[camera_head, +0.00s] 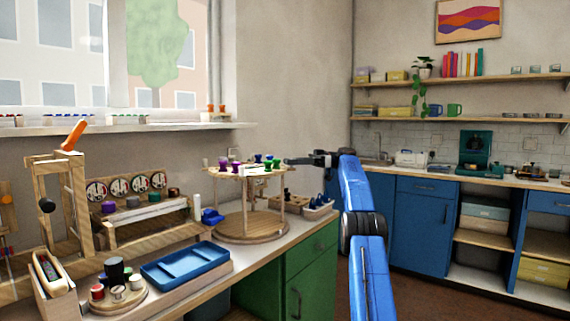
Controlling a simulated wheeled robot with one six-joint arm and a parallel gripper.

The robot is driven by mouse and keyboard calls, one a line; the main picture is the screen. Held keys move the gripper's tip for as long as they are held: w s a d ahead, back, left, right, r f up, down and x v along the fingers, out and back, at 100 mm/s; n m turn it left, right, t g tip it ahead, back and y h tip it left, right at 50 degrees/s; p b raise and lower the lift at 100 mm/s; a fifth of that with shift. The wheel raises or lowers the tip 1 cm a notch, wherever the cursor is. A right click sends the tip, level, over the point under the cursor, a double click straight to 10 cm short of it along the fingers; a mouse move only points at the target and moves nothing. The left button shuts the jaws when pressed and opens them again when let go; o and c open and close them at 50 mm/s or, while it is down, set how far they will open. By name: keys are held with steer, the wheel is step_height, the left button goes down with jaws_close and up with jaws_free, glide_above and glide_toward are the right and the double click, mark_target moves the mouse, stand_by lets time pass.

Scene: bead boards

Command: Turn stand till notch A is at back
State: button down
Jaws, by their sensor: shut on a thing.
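The wooden stand (250,228) is on the counter, with a round base, thin posts and a raised top. Several purple, green and blue pegs (267,161) are on the top. A small pale patch shows on the top's front, but no letter is legible and I cannot tell which notch is A or where it faces. My gripper (289,161) comes from the right at the height of the top and is shut at its right edge, apparently on the stand. The exact grip point is too small to make out.
A blue tray (185,265) lies front left of the stand. A round wooden holder with spools (118,296) stands farther left. A wooden rack with dials (150,215) is behind the tray. A box of small items (318,208) is right of the stand, near the counter edge.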

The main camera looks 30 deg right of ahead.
stand_by(0.4)
steer(key=c, duration=1.7)
jaws_free()
steer(key=shift+r, duration=0.1)
steer(key=shift+o, duration=0.2)
